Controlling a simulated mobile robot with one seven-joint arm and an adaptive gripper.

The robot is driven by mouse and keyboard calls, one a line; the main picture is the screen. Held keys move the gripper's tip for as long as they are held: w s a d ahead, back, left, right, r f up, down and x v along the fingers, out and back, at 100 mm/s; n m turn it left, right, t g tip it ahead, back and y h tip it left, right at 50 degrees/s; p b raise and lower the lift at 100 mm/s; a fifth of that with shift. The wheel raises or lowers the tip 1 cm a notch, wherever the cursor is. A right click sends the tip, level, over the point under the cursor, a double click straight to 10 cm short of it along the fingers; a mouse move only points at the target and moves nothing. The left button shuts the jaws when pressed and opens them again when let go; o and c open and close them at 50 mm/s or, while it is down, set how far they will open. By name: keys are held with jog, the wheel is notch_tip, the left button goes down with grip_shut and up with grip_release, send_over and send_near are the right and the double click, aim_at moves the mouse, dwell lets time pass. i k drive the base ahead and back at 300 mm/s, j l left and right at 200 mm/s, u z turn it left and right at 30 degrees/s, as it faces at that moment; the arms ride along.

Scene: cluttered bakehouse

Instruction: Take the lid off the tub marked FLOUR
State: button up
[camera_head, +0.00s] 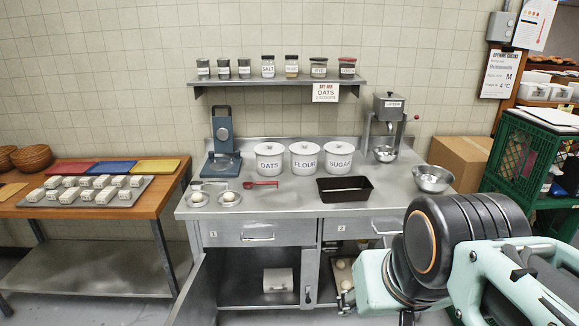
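The tub marked FLOUR (305,163) is a white round tub standing on the steel worktop. It is the middle one of three, between the tub marked OATS (269,163) and the tub marked SUGAR (338,163). The flour tub's white lid (305,148) sits on top of it, with a small knob. My arm shows at the lower right, in front of the worktop and well apart from the tubs. I cannot make out my gripper in this view.
A dark loaf tin (344,195) lies in front of the tubs, with a red scoop (261,184) to its left. A shelf of jars (278,82) hangs above. A steel bowl (433,179) stands right. A cupboard door (197,290) hangs open below.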

aim_at(303, 147)
jog(key=l, duration=0.9)
jog(key=i+l+u, duration=0.3)
jog(key=i, duration=0.3)
jog(key=i+l+u, duration=0.3)
jog(key=i, duration=0.35)
jog(key=i+l+u, duration=0.25)
jog(key=i+l, duration=0.2)
jog(key=i+l+u, duration=0.4)
jog(key=k, duration=0.05)
